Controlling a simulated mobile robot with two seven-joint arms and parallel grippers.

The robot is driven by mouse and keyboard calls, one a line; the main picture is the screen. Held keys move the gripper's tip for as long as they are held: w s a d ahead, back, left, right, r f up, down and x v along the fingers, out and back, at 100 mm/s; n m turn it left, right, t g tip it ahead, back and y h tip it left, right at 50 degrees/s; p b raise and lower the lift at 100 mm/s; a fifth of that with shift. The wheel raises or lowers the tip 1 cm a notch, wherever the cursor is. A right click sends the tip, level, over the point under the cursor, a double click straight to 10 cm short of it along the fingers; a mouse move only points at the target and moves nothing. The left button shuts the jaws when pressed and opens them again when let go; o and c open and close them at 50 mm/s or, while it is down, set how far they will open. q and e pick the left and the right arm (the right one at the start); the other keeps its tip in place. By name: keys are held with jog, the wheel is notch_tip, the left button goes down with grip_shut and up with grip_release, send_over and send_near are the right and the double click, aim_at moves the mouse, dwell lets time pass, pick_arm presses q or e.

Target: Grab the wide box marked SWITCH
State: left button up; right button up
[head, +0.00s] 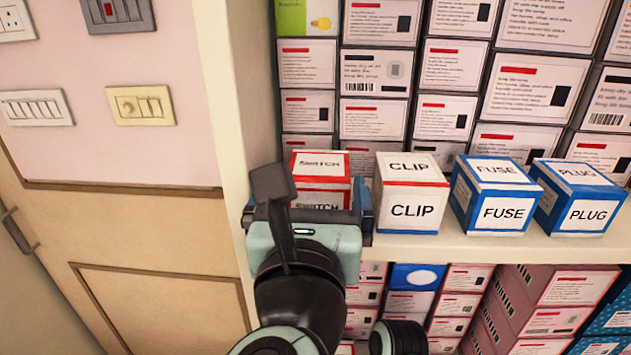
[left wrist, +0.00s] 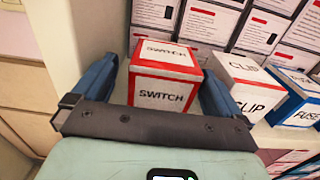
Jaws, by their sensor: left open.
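The SWITCH box (head: 320,166) is white with red edges and stands at the left end of the shelf. In the head view my left gripper (head: 310,205) covers much of its front. In the left wrist view the SWITCH box (left wrist: 163,92) sits between the two blue fingers of my left gripper (left wrist: 160,85). The fingers are open, one on each side of it. I cannot tell whether either finger touches the box. My right gripper is not in view.
A red-edged CLIP box (head: 411,195) stands just right of the SWITCH box, then blue FUSE (head: 495,197) and PLUG (head: 578,198) boxes. Stacked cartons (head: 376,70) fill the back. A cream side panel (head: 232,110) closes the shelf's left. More cartons lie below the shelf.

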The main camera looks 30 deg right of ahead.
aim_at(318, 172)
pick_arm(q)
jog(key=x, duration=0.2)
jog(key=p+x, duration=0.1)
jog(key=x, duration=0.2)
jog(key=shift+d+f, duration=0.2)
jog(key=shift+d, duration=0.1)
jog(key=shift+s, duration=0.1)
jog(key=shift+c, duration=0.3)
jog(key=c, duration=0.9)
jog(key=shift+o, duration=0.2)
jog(key=shift+a+r, duration=0.1)
jog(key=shift+r, duration=0.05)
